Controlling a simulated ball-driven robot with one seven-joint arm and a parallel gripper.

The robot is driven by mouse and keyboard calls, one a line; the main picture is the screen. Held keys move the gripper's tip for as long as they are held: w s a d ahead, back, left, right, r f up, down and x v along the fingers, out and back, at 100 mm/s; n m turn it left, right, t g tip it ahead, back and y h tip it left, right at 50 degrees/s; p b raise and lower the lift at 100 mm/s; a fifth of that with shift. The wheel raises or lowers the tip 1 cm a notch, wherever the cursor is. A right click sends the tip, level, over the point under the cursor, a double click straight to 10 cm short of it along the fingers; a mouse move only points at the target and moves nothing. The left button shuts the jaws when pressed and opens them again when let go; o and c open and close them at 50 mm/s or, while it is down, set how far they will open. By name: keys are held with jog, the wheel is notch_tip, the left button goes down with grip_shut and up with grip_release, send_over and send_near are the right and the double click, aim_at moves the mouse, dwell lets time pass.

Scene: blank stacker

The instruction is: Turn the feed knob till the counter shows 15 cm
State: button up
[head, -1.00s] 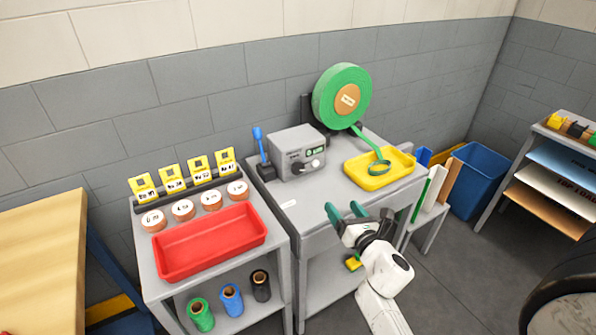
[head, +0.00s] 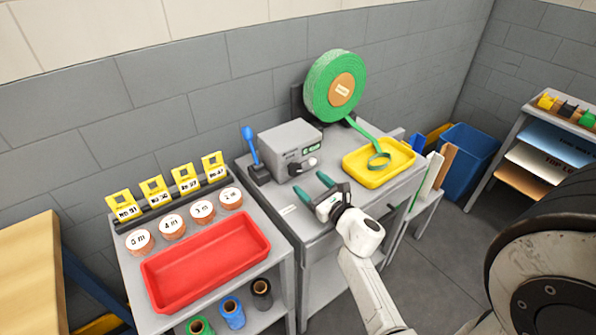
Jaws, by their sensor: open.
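The grey feeder box (head: 290,149) stands on the grey table near the wall. Its front has a small green counter display (head: 313,148), too small to read. The feed knob (head: 312,162) is on the front below the display, with a dark knob beside it. My gripper (head: 314,184) is open and empty, its green-tipped fingers pointing up-left at the box, apart from the knob. A green reel (head: 333,86) stands behind the box. Its green strip (head: 366,135) runs down and curls in the yellow tray (head: 405,156).
A blue-handled tool (head: 250,146) stands left of the box. A red tray (head: 207,260), several labelled rolls and yellow cards occupy the left cart. A blue bin (head: 470,160) stands at right.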

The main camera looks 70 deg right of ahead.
aim_at(296, 171)
jog(key=x, duration=0.6)
jog(key=shift+w+p, duration=0.1)
jog(key=shift+p, duration=0.2)
jog(key=c, duration=1)
jog(key=shift+c, duration=0.2)
jog(key=shift+m, duration=0.3)
